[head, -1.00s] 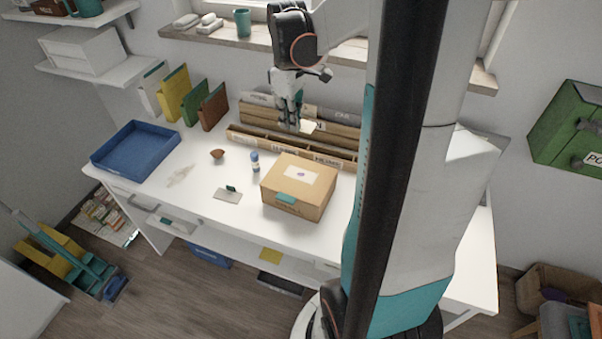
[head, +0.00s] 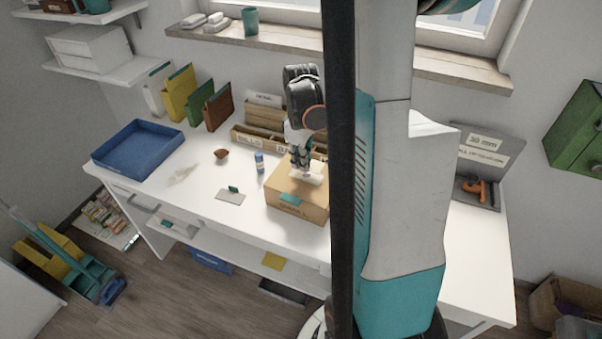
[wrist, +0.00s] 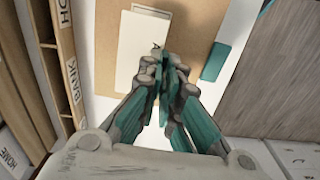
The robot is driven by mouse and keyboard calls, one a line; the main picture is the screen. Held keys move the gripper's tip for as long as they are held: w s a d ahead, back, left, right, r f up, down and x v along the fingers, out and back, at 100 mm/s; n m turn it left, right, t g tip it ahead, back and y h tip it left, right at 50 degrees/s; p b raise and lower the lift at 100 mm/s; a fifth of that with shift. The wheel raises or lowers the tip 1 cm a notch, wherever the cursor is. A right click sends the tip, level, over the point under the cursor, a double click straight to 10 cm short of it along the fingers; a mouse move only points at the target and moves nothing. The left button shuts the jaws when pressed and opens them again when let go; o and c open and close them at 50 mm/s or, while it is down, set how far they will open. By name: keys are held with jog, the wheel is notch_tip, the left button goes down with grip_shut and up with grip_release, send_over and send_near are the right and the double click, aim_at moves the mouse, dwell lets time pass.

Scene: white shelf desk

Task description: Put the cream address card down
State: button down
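My gripper (head: 301,163) is over the top of the cardboard box (head: 290,205), pointing down. In the wrist view its fingers (wrist: 166,64) are closed together at the right edge of the cream address card (wrist: 138,50), and they appear to pinch it. The card shows a dark letter near the fingertips, which hide part of that edge. It is over the brown box top (wrist: 195,30); I cannot tell whether it touches the box. A pale strip shows past its far end. In the head view the card (head: 312,177) is partly hidden by the gripper.
A wooden sorter (head: 262,137) with labelled slots stands behind the box. A blue tray (head: 112,168) is at the desk's left. A small blue-and-white bottle (head: 259,162), a brown bowl (head: 221,154) and a grey plate (head: 231,197) stand left of the box. My column hides the desk's middle right.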

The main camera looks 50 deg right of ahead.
jog(key=shift+f+b, duration=0.7)
jog(key=shift+f, duration=1.3)
jog(key=shift+f, duration=0.15)
jog(key=c, duration=1.8)
grip_release()
notch_tip(320, 180, up, 12)
jog(key=p, duration=0.4)
jog(key=shift+r, duration=0.2)
